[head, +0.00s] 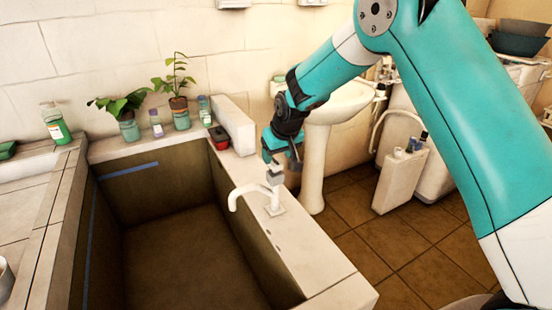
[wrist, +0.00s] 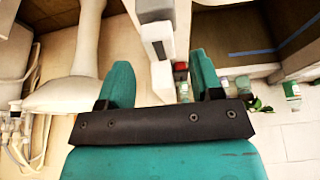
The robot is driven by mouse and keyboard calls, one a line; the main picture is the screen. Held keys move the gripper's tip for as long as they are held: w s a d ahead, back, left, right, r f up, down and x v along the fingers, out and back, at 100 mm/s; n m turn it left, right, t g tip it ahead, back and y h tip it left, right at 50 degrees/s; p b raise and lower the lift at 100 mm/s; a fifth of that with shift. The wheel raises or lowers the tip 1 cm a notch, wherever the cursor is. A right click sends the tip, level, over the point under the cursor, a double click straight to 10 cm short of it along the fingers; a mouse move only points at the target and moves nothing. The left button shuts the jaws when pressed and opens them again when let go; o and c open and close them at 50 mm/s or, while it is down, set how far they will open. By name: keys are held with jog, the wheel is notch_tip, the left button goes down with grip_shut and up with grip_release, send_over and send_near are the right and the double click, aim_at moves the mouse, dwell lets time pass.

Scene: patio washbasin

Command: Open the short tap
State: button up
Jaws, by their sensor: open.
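The short tap (head: 273,190) is white, with a curved spout pointing left over the basin. It stands upright on the basin's right rim. Its grey handle (head: 274,172) is on top, just below my gripper (head: 282,153). In the wrist view my gripper (wrist: 162,82) shows two teal fingers spread apart with nothing held between them. The grey and white tap handle (wrist: 155,12) appears beyond the fingertips, in line with the gap. In the head view the gripper hides part of the handle's surroundings, and I cannot tell whether they touch.
The deep brown basin (head: 180,215) lies left of the tap. A long white block (head: 232,124) and a red-black item (head: 218,138) sit on the rim behind it. Potted plants (head: 177,100) and bottles line the back ledge. A white pedestal sink (head: 316,160) stands behind right.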

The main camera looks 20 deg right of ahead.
aim_at(275, 162)
jog(key=shift+x, duration=1.75)
jog(key=c, duration=0.9)
jog(key=shift+c, duration=0.2)
